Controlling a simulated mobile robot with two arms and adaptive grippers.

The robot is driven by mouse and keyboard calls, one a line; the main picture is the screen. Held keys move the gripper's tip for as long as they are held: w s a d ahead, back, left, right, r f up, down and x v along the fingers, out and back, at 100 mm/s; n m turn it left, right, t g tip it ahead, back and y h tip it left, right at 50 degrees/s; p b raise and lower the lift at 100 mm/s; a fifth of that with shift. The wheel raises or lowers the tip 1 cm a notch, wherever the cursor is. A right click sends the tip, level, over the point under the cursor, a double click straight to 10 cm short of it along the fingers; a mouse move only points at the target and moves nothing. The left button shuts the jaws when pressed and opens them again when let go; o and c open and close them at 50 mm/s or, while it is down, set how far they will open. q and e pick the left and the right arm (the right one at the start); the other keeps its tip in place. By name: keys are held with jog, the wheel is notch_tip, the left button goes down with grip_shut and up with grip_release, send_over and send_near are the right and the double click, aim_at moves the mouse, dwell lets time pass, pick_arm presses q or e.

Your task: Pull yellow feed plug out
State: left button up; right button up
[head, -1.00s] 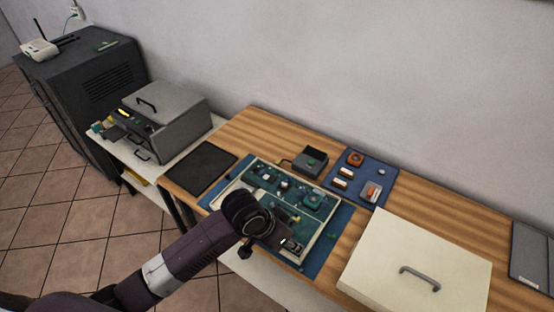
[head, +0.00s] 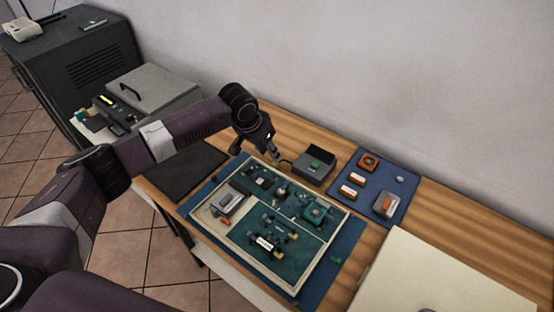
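A framed board (head: 300,256) with green panels and several small parts lies on a blue mat (head: 342,262). Small yellowish bits show on the board near its front middle (head: 282,256); I cannot tell which, if any, is the yellow feed plug. A grey box (head: 315,168) with a green top patch stands behind the board, with a dark cable curving from its left side. My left gripper (head: 274,156) points down above the board's back edge, close to that cable. It is too small and dark to tell if its fingers are open or hold anything. My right gripper is out of view.
A blue mat (head: 408,207) with several small parts lies right of the grey box. A large cream panel (head: 445,285) fills the front right. A black pad (head: 178,178) lies left of the board, partly behind my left arm. A grey case (head: 150,88) stands farther left.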

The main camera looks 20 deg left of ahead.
aim_at(274, 164)
pick_arm(q)
jog(key=shift+s+d+f, duration=0.15)
jog(key=shift+d+f, duration=0.05)
jog(key=shift+f, duration=0.35)
jog(key=x, duration=0.2)
jog(key=shift+f+p, duration=0.3)
jog(key=shift+f, duration=0.05)
jog(key=x, duration=0.3)
jog(key=shift+w, duration=0.3)
jog(key=shift+f, duration=0.1)
jog(key=shift+c, duration=1.1)
jog(key=c, duration=0.5)
grip_shut()
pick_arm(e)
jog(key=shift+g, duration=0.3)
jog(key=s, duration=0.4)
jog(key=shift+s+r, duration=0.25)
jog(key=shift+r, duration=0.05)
